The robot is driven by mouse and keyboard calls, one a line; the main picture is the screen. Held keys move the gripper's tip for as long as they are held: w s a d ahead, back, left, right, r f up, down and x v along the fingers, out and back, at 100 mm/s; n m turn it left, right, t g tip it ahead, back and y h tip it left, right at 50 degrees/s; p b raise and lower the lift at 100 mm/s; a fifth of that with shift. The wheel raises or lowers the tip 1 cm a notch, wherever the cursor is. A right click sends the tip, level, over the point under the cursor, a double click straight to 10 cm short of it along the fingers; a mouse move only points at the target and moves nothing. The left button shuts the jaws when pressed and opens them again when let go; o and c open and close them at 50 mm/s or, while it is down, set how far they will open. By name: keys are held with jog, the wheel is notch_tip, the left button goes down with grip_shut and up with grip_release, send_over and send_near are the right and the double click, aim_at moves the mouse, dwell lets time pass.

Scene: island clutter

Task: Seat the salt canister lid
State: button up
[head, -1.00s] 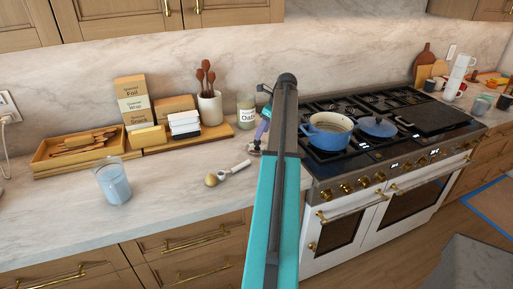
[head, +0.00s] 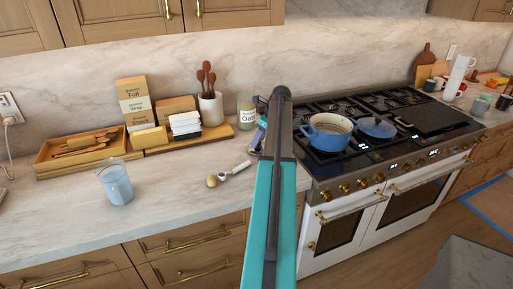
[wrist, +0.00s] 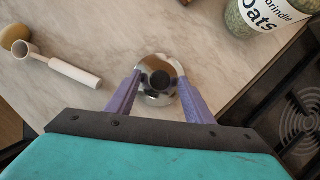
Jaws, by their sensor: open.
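My gripper (wrist: 160,76) is open, its two purple fingers either side of a round, shiny metal piece (wrist: 156,88) with a dark centre on the marble counter. Whether the fingers touch it is not clear. I take this piece to be the salt canister lid or part of the canister, but cannot tell which. In the head view my arm mostly hides that spot, and only a bit of a purple finger (head: 258,140) shows left of the arm. No salt canister can be made out for certain.
An oats jar (wrist: 258,14) stands behind, right. The stove (head: 385,150) with a blue pot (head: 326,138) is to the right.

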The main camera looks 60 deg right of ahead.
jog(key=shift+w+f, duration=0.1)
jog(key=shift+f, duration=0.2)
dwell(0.4)
jog(key=c, duration=1.2)
jog(key=shift+o, duration=0.2)
jog(key=shift+r, duration=0.2)
notch_tip(320, 180, up, 10)
jog(key=b, duration=0.2)
jog(key=shift+f+b, duration=0.15)
jog(key=shift+b, duration=0.25)
